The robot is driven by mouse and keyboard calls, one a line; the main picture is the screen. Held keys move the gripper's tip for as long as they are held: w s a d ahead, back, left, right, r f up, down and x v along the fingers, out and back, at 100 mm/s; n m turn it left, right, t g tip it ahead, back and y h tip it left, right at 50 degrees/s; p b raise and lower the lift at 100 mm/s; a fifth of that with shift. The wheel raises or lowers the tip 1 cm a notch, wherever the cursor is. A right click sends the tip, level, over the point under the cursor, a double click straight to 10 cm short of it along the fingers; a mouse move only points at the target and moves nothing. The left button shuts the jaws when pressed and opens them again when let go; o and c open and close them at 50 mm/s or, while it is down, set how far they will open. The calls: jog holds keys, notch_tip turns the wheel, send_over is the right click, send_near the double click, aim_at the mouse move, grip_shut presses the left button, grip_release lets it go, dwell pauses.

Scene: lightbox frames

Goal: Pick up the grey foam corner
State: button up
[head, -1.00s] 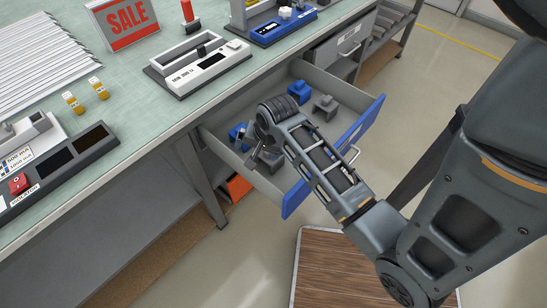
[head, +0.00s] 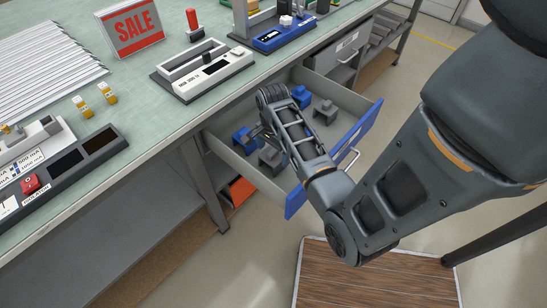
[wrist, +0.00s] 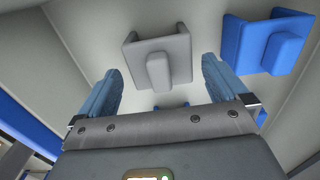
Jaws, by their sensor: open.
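The grey foam corner (head: 272,159) sits on the floor of the open drawer, near its near end. In the wrist view the grey foam corner (wrist: 180,45) shows its raised block, ahead of the fingers and between their lines, with a gap. My gripper (wrist: 158,75) is open and empty. In the head view my gripper (head: 262,133) is inside the drawer's outline, partly hidden by my wrist, close to the grey corner.
A blue foam corner (head: 242,138) lies beside the grey one, on its right in the wrist view (wrist: 275,48). Another blue piece (head: 301,97) and another grey piece (head: 326,109) lie farther along. The drawer's blue front (head: 300,195) and the bench edge bound the space.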

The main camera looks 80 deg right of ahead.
jog(key=shift+f, duration=1.55)
jog(key=c, duration=0.9)
jog(key=shift+o, duration=0.2)
